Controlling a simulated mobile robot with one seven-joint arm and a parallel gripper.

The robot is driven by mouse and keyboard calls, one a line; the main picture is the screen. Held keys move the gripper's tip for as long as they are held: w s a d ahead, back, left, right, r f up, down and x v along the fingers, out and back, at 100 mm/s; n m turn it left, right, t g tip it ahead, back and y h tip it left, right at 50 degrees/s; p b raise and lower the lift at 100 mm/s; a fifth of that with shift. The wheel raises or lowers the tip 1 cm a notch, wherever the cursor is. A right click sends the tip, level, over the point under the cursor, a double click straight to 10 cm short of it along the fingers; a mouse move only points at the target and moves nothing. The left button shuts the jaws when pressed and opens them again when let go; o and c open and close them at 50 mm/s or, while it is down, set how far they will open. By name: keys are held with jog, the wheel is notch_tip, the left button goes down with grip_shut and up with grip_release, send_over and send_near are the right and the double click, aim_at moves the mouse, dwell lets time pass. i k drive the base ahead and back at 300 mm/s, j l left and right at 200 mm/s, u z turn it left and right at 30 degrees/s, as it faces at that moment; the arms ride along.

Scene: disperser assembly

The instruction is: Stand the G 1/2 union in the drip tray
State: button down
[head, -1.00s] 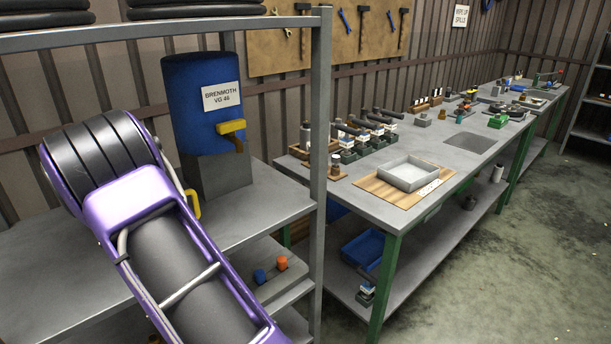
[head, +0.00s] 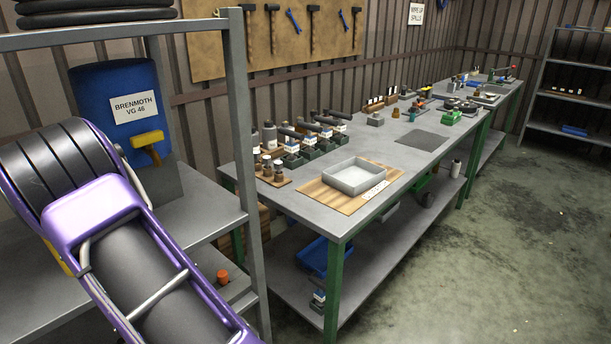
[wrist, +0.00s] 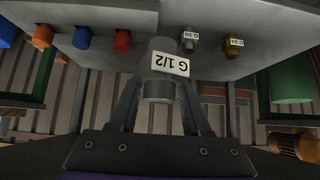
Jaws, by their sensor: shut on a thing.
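The G 1/2 union (wrist: 158,92) is a grey cylinder with a white "G 1/2" label, upside down in the wrist view. My gripper (wrist: 158,82) is shut on it, one dark finger on each side. Neither my gripper nor the union shows in the head view. A shallow, light grey, square tray (head: 347,188), which looks like the drip tray, sits on a wooden board on the workbench. It looks empty and is well apart from my arm.
A grey shelf rack (head: 250,150) with a blue drum (head: 110,85) stands at left, near my arm. Several bottles and dark blocks stand behind the tray on the workbench (head: 290,205). The wrist view shows a red plug (wrist: 123,41) and other fittings. Open floor lies right.

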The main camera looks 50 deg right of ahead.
aim_at(342, 185)
jog(key=k+l, duration=0.1)
jog(key=l, duration=0.35)
jog(key=k+l, duration=0.15)
jog(key=l, duration=0.25)
jog(key=k+l, duration=0.1)
jog(key=l, duration=0.35)
jog(key=k+l, duration=0.15)
jog(key=l, duration=0.3)
jog(key=k+l, duration=0.1)
jog(key=l, duration=0.35)
jog(key=k+l, duration=0.15)
jog(key=l, duration=0.25)
jog(key=k+l, duration=0.1)
jog(key=l, duration=0.35)
jog(key=k+l, duration=0.1)
jog(key=l, duration=0.35)
jog(key=k+z, duration=0.05)
